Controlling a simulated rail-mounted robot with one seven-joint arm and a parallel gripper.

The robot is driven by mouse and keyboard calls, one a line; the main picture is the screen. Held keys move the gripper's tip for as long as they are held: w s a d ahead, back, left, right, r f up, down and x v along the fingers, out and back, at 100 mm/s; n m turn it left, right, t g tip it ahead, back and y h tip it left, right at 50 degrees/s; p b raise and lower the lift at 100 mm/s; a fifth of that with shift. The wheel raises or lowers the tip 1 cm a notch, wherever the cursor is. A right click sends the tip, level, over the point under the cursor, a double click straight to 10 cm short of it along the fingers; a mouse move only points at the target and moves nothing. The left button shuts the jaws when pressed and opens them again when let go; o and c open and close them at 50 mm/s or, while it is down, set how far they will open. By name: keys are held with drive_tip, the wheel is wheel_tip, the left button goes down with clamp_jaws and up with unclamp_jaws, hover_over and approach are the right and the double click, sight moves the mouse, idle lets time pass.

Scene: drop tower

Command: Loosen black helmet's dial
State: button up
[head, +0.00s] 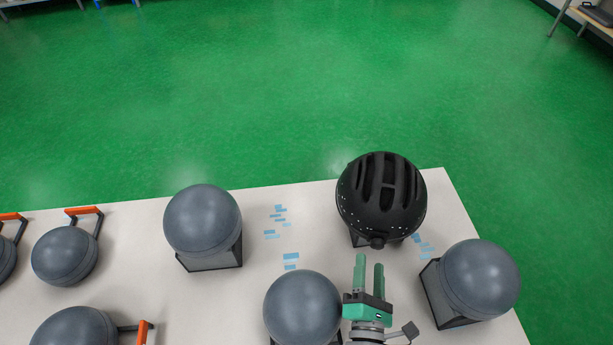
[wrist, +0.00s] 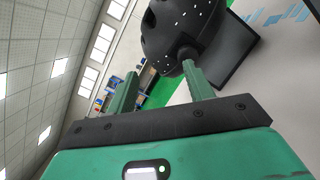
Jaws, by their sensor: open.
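The black helmet (head: 381,190) with long vent slots sits on a headform stand near the table's far right corner. Its dial (head: 377,242) is a small dark knob at the rim nearest me. My gripper (head: 369,262) has green fingers and is open, just on the near side of the dial. In the wrist view the helmet (wrist: 185,30) fills the top, and the dial (wrist: 188,54) shows close to the tip of the right finger. My gripper (wrist: 158,85) is empty in that view. I cannot tell whether the finger touches the dial.
Bare grey headforms stand left (head: 203,221), near (head: 302,308) and right (head: 480,279) of my gripper. More with orange handles (head: 84,211) are at the far left. Blue tape marks (head: 278,216) lie on the white table (head: 150,240). Green floor is beyond.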

drive_tip(key=w+a+r+n+t+y, duration=0.1)
drive_tip(key=a+r+n+y, duration=0.3)
drive_tip(key=r+n, duration=0.9)
drive_tip(key=w+a+r+n+t+y, duration=0.2)
drive_tip(key=a+r+n+y, duration=0.3)
drive_tip(key=a+r+n, duration=0.4)
wheel_tip(320, 180, up, 5)
drive_tip(key=w+n, duration=0.1)
drive_tip(key=n, duration=0.3)
drive_tip(key=shift+a+n+b, duration=0.2)
drive_tip(key=shift+n+b, duration=0.1)
drive_tip(key=shift+b, duration=0.1)
drive_tip(key=s+a+r+n+t, duration=0.1)
drive_tip(key=s+a+r+n, duration=0.1)
drive_tip(key=r+n, duration=0.6)
drive_tip(key=s+a+r+n, duration=0.1)
drive_tip(key=s+r+n, duration=0.1)
drive_tip(key=r+n, duration=0.55)
drive_tip(key=s+d+r+n+t+h, duration=0.3)
drive_tip(key=s+r+n+h, duration=0.3)
drive_tip(key=r, duration=0.5)
wheel_tip(320, 180, up, 28)
drive_tip(key=m+p, duration=0.1)
drive_tip(key=p, duration=2.8)
drive_tip(key=shift+s+g, duration=0.15)
drive_tip(key=shift+g, duration=0.15)
